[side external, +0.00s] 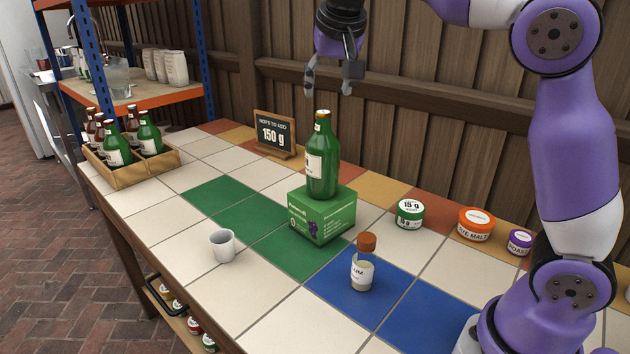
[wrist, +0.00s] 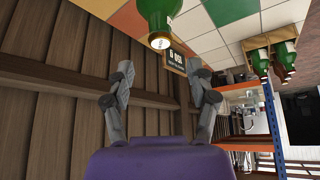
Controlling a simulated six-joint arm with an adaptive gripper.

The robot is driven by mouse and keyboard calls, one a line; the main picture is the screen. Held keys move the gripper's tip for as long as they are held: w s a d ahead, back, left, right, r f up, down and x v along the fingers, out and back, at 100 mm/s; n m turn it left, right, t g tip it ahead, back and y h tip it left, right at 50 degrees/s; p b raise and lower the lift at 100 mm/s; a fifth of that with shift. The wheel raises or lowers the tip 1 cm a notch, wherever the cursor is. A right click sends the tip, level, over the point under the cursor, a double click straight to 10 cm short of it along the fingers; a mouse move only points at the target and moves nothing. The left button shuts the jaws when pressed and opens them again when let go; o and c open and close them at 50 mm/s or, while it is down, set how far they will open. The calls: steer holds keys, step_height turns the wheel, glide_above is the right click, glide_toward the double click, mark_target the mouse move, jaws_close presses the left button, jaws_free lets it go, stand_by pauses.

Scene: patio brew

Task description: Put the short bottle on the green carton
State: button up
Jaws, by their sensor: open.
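A green bottle (side external: 322,165) with a pale label and gold cap stands upright on the green carton (side external: 321,217). It also shows at the top of the wrist view (wrist: 159,14). A small clear bottle (side external: 362,268) with an orange-brown cap and a white label stands on the blue tiles, right of and nearer than the carton. My gripper (side external: 328,92) is open and empty above the green bottle, apart from it. Its open fingers also show in the wrist view (wrist: 160,85). The carton and small bottle do not show in the wrist view.
A white mug (side external: 223,246) stands left of the carton. Tins (side external: 410,214) line the right back. A sign (side external: 275,135) stands behind, before the wooden fence (side external: 420,120). A wooden crate (side external: 129,172) of bottles is at the left. White tiles between mug and crate are clear.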

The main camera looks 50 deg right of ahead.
steer(key=s+a+f+n+y, duration=0.1)
steer(key=s+a+f+n, duration=0.2)
steer(key=s+f, duration=0.3)
steer(key=s+a+f+n+y, duration=0.2)
steer(key=s+a+f+n, duration=0.2)
steer(key=s, duration=0.7)
step_height(320, 180, down, 2)
steer(key=shift+s+f+t+y, duration=0.1)
steer(key=shift+s+t+y, duration=0.2)
steer(key=shift+s+t, duration=0.1)
